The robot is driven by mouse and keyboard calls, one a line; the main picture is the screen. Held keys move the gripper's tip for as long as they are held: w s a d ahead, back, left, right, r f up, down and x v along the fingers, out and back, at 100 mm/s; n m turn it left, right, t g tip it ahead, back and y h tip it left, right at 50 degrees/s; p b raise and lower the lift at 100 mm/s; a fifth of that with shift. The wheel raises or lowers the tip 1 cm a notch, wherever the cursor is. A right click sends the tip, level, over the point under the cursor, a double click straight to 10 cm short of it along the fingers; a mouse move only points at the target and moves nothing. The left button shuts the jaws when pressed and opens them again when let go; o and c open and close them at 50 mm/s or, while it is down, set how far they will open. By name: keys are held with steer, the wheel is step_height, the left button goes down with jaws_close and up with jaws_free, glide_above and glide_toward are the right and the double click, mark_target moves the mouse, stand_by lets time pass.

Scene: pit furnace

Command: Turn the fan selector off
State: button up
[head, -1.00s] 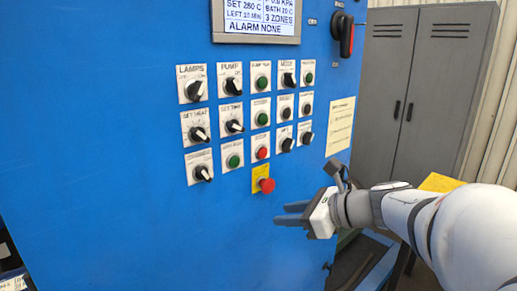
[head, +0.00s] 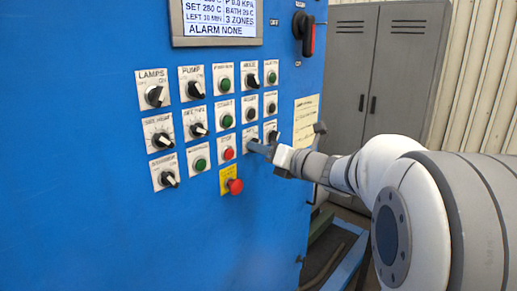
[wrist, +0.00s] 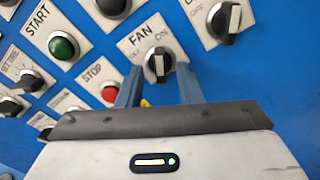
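The fan selector (wrist: 159,66) is a black knob with a white pointer line on a white plate marked FAN, with ON at the upper right of the plate in the wrist view. My gripper (wrist: 158,80) is open, one blue finger on each side of the knob in that view. I cannot tell whether the fingertips touch it. In the head view my gripper (head: 256,148) is at the panel, right of the red stop button (head: 228,153), and covers most of the fan selector's plate (head: 250,133).
Close around are another selector (wrist: 228,20) on the right, the green start button (wrist: 62,46) and the red stop button (wrist: 110,93). A red emergency button (head: 234,186) on a yellow plate sits below. A grey cabinet (head: 375,80) stands behind at the right.

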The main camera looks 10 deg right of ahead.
steer(key=shift+w+a, duration=0.1)
steer(key=shift+c, duration=0.4)
jaws_close()
steer(key=shift+f+n+b, duration=0.15)
steer(key=shift+n+b, duration=0.15)
steer(key=shift+b, duration=0.2)
steer(key=n+b, duration=0.5)
steer(key=b, duration=0.1)
steer(key=n+b, duration=0.6)
steer(key=b, duration=0.1)
steer(key=shift+w+d, duration=0.1)
steer(key=shift+d, duration=0.1)
steer(key=shift+n, duration=0.3)
